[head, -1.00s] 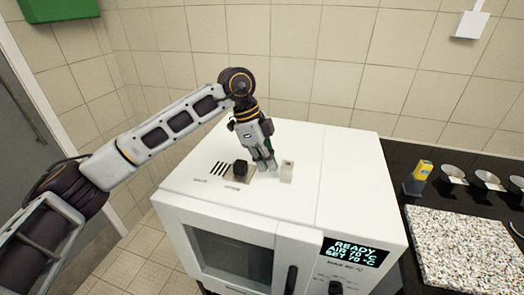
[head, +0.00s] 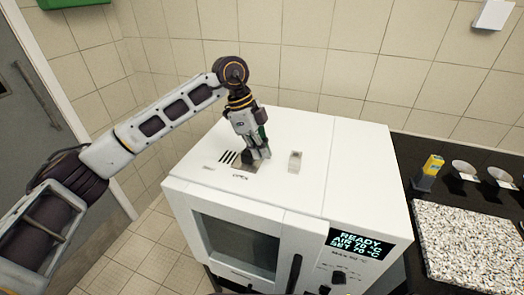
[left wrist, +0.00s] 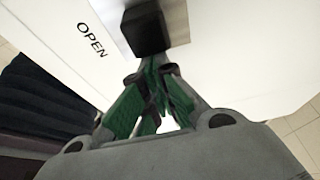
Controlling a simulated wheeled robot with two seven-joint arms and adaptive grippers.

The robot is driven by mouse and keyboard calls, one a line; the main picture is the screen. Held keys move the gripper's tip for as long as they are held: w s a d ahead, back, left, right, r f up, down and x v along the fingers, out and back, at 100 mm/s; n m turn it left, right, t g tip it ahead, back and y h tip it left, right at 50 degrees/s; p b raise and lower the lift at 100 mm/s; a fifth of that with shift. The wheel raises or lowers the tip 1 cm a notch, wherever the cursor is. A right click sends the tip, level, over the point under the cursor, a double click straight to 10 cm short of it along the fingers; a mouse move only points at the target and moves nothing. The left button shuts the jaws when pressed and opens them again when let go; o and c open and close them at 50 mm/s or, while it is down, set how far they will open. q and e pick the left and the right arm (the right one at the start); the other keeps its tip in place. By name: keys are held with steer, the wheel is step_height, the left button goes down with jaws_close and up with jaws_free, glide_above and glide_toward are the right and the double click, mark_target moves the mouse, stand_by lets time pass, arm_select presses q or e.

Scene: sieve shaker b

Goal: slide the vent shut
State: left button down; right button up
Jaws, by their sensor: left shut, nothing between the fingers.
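The vent is on the white oven's top, with several dark slots (head: 228,157) showing on its left. Its black slider knob (head: 246,160) is at the right of the slots, partly hidden by my gripper. In the left wrist view the knob (left wrist: 146,28) sits on a metal plate (left wrist: 178,20) near the word OPEN. My left gripper (head: 259,155) is shut and empty, its fingertips right beside the knob on its right side. In the wrist view the green-padded fingertips (left wrist: 157,65) come up against the knob; whether they touch cannot be told. My right gripper is not in view.
A small pale block (head: 296,162) stands on the oven top just right of my gripper. A dark counter at right holds a yellow-topped item (head: 432,165), metal bowls (head: 465,171) and a speckled slab (head: 470,235).

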mark_target(238, 158)
arm_select(q)
steer(key=a, duration=0.2)
steer(key=w+a, duration=0.1)
steer(key=a, duration=0.1)
steer(key=w+a, duration=0.1)
steer(key=a, duration=0.1)
steer(key=shift+w+a, duration=0.1)
steer(key=shift+a, duration=0.35)
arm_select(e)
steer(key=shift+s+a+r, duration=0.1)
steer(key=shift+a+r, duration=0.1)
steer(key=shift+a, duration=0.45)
arm_select(q)
steer(key=shift+w, duration=0.1)
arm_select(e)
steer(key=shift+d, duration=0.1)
arm_select(q)
steer(key=shift+p, duration=0.3)
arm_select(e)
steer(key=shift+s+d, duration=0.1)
